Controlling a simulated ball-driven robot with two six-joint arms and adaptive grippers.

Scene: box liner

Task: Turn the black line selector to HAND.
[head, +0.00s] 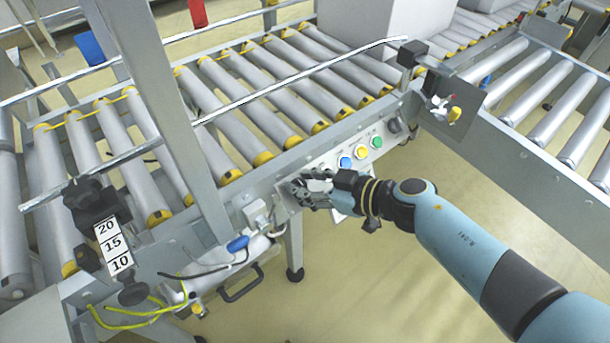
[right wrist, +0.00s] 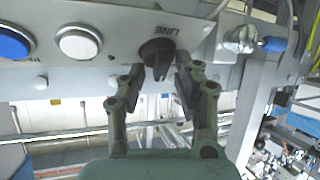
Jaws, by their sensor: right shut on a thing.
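The black line selector (right wrist: 157,56) shows in the right wrist view on a pale panel, beside the word LINE, which reads upside down. Its grip points down in that picture, between my fingers. The position marks, HAND among them, cannot be read. My right gripper (right wrist: 156,80) is shut on the selector, one finger on each side of its grip. In the head view my right gripper (head: 304,187) is at the left end of the button panel (head: 330,160) on the conveyor's side, and it hides the selector. My left gripper is not in view.
Right of the gripper on the panel are blue (head: 345,162), yellow (head: 361,152) and green (head: 377,142) buttons and a dark knob (head: 394,125). A blue-handled part (head: 238,243) and a metal post (head: 180,120) stand to the left. Open floor lies below the panel.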

